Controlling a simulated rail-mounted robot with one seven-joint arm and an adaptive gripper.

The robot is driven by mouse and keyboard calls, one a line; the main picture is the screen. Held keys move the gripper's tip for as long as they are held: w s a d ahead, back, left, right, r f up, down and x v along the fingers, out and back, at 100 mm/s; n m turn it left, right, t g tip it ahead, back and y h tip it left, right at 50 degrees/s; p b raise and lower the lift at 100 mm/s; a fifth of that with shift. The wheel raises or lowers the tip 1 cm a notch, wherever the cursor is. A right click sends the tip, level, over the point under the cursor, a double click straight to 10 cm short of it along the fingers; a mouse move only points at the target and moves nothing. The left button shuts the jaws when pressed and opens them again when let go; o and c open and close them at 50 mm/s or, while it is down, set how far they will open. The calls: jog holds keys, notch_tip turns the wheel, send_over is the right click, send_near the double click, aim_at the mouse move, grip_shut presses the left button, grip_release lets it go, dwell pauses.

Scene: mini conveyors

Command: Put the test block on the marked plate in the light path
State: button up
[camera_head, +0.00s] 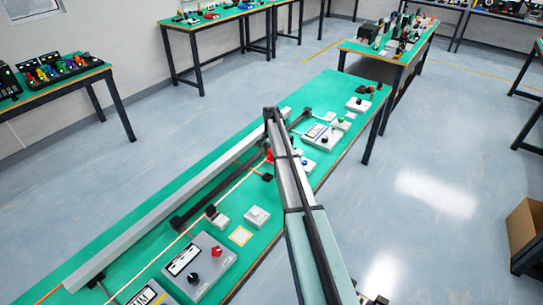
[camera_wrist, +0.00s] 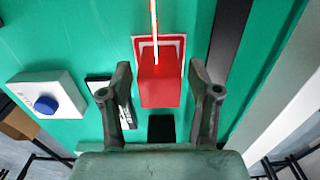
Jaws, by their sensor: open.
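My gripper (camera_wrist: 160,75) is open, with one finger on each side of the block and a gap visible on both sides. The block's underside is hidden, so I cannot tell its exact seating on the plate. In the head view a small part of the red block (camera_head: 269,155) shows beside my arm, which hides my gripper.
A white box with a blue knob (camera_wrist: 42,104) stands left of the gripper. A small black-and-white item (camera_wrist: 101,92) lies by the left finger. A dark rail (camera_wrist: 228,40) and a pale rail (camera_wrist: 291,110) run at right. A yellow-edged square (camera_head: 240,235) lies on the green bench.

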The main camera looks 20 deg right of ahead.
notch_tip(320, 180, up, 11)
jog(key=b, duration=0.3)
jog(key=shift+r, duration=0.1)
